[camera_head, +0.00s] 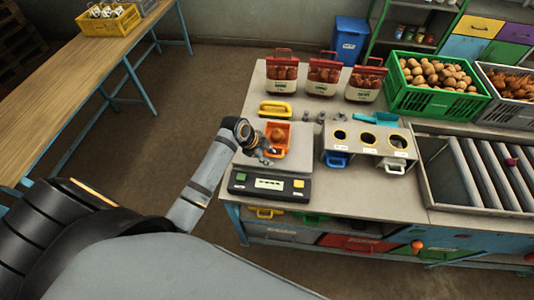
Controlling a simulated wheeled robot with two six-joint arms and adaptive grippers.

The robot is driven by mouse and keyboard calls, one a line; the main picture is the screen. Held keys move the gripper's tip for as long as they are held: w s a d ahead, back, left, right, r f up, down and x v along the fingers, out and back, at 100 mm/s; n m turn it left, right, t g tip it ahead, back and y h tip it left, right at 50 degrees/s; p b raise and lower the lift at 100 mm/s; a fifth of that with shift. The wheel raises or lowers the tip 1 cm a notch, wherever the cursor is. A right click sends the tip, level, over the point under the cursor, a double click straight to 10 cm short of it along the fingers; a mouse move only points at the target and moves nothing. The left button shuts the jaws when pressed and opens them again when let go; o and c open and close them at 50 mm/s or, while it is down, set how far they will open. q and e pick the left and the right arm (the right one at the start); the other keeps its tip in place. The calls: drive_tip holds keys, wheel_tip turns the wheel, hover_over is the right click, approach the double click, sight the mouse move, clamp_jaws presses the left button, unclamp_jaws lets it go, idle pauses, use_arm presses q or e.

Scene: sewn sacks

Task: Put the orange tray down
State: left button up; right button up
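The orange tray (284,129) is a small open box with a brownish lump, perhaps a potato, inside. It appears over the grey plate of the scale (292,165); I cannot tell whether it touches the plate. My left gripper (268,152) reaches in from the left and appears shut on the tray's left side. The fingertips are small and dark against the tray, and the wrist hides part of its left edge. My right gripper is not in view.
A yellow-handled item (275,108) lies behind the tray. A stand with round holes (368,140) is to its right. Red-topped sacks (322,76) stand behind, beside a green crate of potatoes (390,92). A roller conveyor (485,172) is at far right.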

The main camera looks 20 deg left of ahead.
use_arm(q)
drive_tip(key=b+v, duration=0.2)
drive_tip(key=v, duration=0.2)
drive_tip(key=shift+s+a+r, duration=0.1)
drive_tip(key=shift+a, duration=0.1)
drive_tip(key=b+v, duration=0.1)
drive_tip(key=v, duration=0.6)
drive_tip(key=shift+r, duration=0.35)
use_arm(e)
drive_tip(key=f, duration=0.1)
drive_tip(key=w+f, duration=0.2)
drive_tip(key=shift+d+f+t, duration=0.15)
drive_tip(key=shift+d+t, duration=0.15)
use_arm(q)
drive_tip(key=shift+s, duration=0.1)
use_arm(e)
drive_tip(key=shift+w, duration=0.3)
use_arm(q)
drive_tip(key=shift+f, duration=0.1)
